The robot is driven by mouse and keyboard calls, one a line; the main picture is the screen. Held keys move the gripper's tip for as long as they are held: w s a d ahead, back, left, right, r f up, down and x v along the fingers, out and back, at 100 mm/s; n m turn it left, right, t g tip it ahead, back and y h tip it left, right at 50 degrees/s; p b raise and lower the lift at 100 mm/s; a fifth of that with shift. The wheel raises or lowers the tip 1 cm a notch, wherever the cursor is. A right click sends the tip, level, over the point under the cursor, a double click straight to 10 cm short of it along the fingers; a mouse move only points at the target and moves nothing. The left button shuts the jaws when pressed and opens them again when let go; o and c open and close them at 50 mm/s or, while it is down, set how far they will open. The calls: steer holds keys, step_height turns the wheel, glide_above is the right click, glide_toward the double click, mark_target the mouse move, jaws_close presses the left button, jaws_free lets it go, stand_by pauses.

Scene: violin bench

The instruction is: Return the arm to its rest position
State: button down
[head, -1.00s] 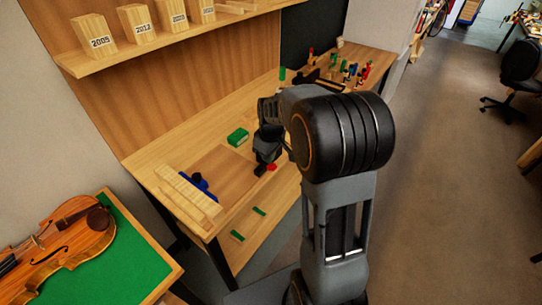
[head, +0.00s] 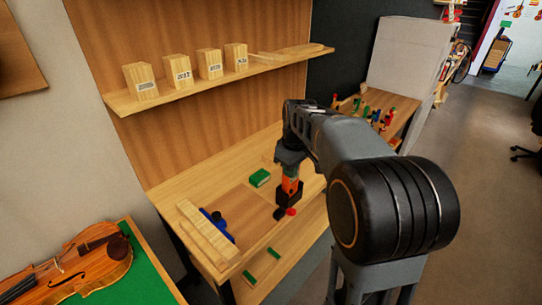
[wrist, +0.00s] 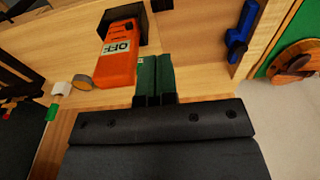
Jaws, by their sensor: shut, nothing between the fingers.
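My arm in the head view reaches over the bench (head: 222,163) from the right and bends downward. My gripper (wrist: 155,80) is shut and empty in the wrist view, its two fingers close together. Green shows at the fingers; I cannot tell whether it is finger surface or the block behind. In the head view the fingertips are hard to make out. An orange tool marked OFF (wrist: 118,55) with a black holder is beside the fingers, apart from them. It also shows below my wrist in the head view (head: 290,187).
A green block (head: 260,178) and a blue tool (head: 217,220) lie on the bench. A shelf (head: 200,85) with numbered wooden blocks hangs above. A violin (head: 75,265) lies on a green surface at left. Colourful small items stand at back right. Floor at right is open.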

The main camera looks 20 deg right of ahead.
steer(key=s+a+f+m+t, duration=0.1)
steer(key=s+a+m, duration=0.2)
steer(key=s, duration=0.5)
steer(key=s+a+f+m+t, duration=0.1)
steer(key=s+a+m+t, duration=0.1)
steer(key=s, duration=0.6)
steer(key=shift+s+a+f+m+h, duration=0.2)
steer(key=shift+a+f+m+h, duration=0.1)
steer(key=shift+a+f+m, duration=0.15)
steer(key=shift+r, duration=0.1)
